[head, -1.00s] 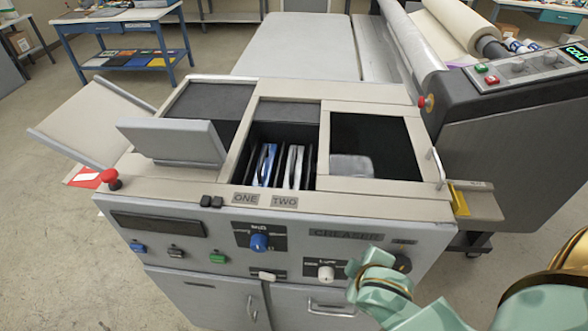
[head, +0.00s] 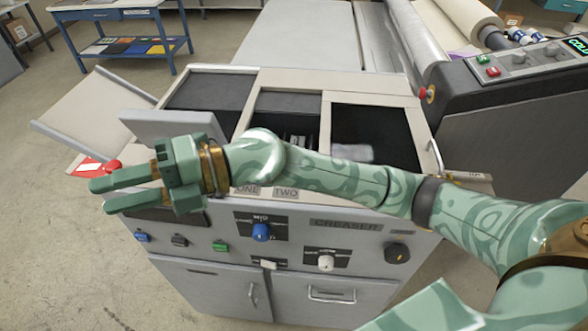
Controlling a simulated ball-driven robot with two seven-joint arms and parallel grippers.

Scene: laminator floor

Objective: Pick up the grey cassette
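The grey cassette is mostly hidden behind my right forearm. Only the dim far ends of the cassettes (head: 298,139) show in the middle bay of the creaser, above the labels ONE and TWO, and I cannot tell them apart. My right gripper (head: 97,196) reaches across the front of the machine from the right. Its two fingers point left with a gap between them, empty, in front of the raised grey lid and well left of the middle bay. My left gripper is not in view.
The creaser (head: 345,237) has a raised grey lid (head: 165,125) at left and a tilted side panel (head: 95,108). A pale block (head: 352,152) lies in the right bay. A red knob (head: 113,165) stands near my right gripper. A dark control console (head: 500,85) rises at right.

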